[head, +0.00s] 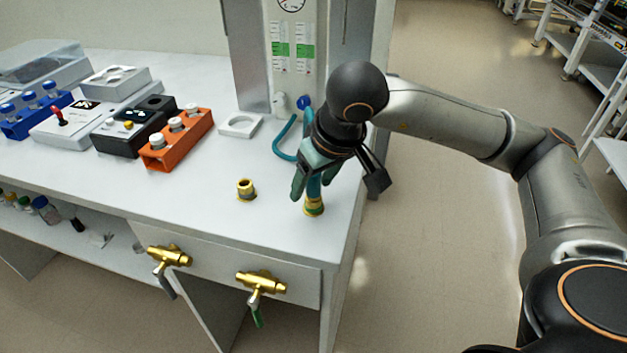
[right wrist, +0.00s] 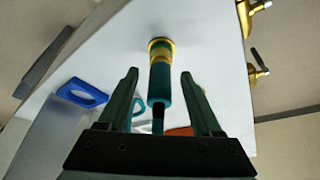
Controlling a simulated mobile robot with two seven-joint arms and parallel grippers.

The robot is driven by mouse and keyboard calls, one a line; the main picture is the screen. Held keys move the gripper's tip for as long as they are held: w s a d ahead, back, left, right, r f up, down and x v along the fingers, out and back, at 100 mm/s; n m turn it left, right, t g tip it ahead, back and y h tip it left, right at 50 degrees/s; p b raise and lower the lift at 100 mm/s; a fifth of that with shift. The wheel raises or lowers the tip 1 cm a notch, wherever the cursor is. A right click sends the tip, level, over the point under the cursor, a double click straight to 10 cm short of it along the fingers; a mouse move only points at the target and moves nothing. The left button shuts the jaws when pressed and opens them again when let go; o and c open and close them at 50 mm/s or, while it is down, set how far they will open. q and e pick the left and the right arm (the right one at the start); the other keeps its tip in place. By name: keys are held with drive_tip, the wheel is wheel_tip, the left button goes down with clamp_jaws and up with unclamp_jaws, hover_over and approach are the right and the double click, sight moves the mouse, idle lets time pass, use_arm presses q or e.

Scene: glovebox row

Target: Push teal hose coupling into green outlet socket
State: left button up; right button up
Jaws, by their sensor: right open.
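The teal hose coupling (head: 314,187) stands upright at the green-ringed brass outlet socket (head: 313,207) near the bench's front right corner. In the right wrist view the coupling (right wrist: 160,82) meets the brass socket (right wrist: 160,46) end to end, with no clear gap; how deep it sits cannot be told. My right gripper (head: 311,188) is around the coupling; in the wrist view its fingers (right wrist: 160,92) are open, one on each side, with gaps to the coupling. A teal hose (head: 283,143) curves on the bench behind the gripper. My left gripper is not in view.
A second brass socket (head: 245,190) stands to the left. Two brass valves (head: 168,256) (head: 262,283) project from the bench front. An orange rack (head: 176,140), a black box (head: 134,127) and a white square holder (head: 240,126) stand farther back. A flowmeter panel (head: 291,55) rises behind.

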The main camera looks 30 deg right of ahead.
drive_tip(key=shift+s+r, duration=0.1)
drive_tip(key=shift+r, duration=0.4)
use_arm(q)
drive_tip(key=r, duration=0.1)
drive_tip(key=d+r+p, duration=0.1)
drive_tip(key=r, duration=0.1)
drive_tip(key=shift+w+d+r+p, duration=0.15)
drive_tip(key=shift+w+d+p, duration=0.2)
drive_tip(key=shift+p, duration=0.05)
use_arm(e)
drive_tip(key=v, duration=1.1)
drive_tip(key=shift+s+r, duration=0.15)
drive_tip(key=shift+r, duration=0.1)
